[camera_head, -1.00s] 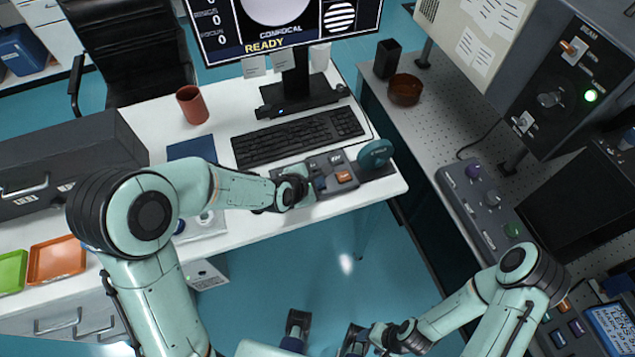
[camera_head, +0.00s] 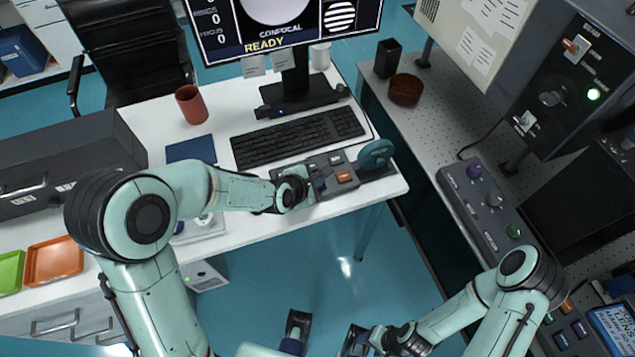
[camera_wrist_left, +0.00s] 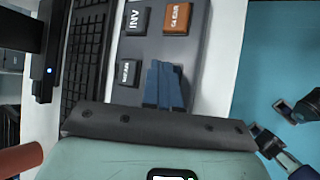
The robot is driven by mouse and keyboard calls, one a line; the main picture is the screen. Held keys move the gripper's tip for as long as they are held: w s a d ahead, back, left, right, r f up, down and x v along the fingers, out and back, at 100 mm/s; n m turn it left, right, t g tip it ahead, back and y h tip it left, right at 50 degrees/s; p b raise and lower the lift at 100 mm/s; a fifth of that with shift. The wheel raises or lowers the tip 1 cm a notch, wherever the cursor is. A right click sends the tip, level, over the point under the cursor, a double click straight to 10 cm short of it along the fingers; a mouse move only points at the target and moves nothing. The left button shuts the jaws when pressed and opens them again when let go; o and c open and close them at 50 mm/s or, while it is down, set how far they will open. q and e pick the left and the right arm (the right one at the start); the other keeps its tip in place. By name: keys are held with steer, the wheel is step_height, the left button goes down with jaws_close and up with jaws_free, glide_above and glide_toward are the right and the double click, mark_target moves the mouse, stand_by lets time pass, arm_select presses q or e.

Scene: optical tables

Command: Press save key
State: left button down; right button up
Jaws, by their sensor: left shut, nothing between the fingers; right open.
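A grey key panel (camera_head: 336,165) lies at the front edge of the white desk. In the left wrist view it carries a dark INV key (camera_wrist_left: 135,18), an orange CLEAR key (camera_wrist_left: 176,18) and another dark key (camera_wrist_left: 128,73) whose label is hard to read. My left gripper (camera_head: 319,184) is shut, its blue fingers (camera_wrist_left: 163,82) together over the panel beside that dark key. What lies under the fingertips is hidden, and I cannot tell if they touch it. No key label reading "save" is legible. My right gripper (camera_head: 326,333) is open and empty, low over the floor.
A black keyboard (camera_head: 298,137) lies just behind the panel. A round teal dial (camera_head: 376,155) stands at the panel's right end. A monitor (camera_head: 285,25) reading READY stands behind. A red cup (camera_head: 191,104) and a dark blue pad (camera_head: 191,149) are to the left.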

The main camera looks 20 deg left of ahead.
arm_select(q)
steer(key=shift+r, duration=0.1)
steer(key=shift+r+p, duration=0.5)
steer(key=shift+r, duration=0.25)
arm_select(e)
steer(key=shift+w+r, duration=0.15)
steer(key=shift+r, duration=0.35)
arm_select(q)
steer(key=shift+r+p, duration=0.45)
steer(key=shift+r, duration=0.2)
step_height(320, 180, up, 4)
steer(key=p, duration=0.2)
steer(key=shift+f+p, duration=0.1)
steer(key=shift+p, duration=0.25)
steer(key=shift+f, duration=0.1)
arm_select(e)
steer(key=r, duration=0.1)
steer(key=w+r, duration=0.1)
steer(key=r, duration=0.1)
steer(key=shift+w+r, duration=0.25)
steer(key=shift+r, duration=0.15)
